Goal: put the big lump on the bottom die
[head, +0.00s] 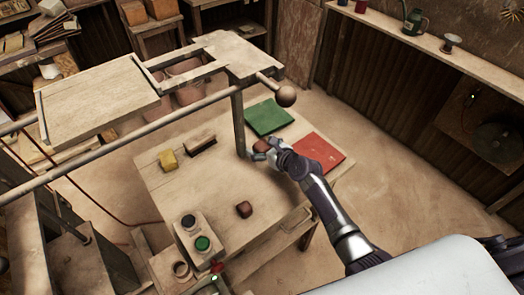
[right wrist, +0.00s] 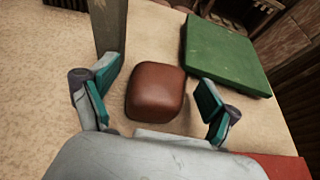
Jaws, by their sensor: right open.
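A brown, rounded lump (right wrist: 155,86) lies on the table in the right wrist view, between the spread fingers of my right gripper (right wrist: 160,92), with gaps on both sides. In the head view this lump (head: 260,146) is partly hidden by my right gripper (head: 268,153), which is open around it near the post. A second brown lump (head: 244,209) lies near the table's front and looks somewhat smaller. I cannot make out the bottom die for certain. My left gripper is not in view.
A green mat (head: 268,117) and a red mat (head: 319,150) lie by the gripper. An upright post (head: 238,125) stands close beside it. A yellow block (head: 168,160), a brush-like block (head: 200,144) and a button box (head: 195,240) are on the table. A wooden frame (head: 95,95) overhangs the left.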

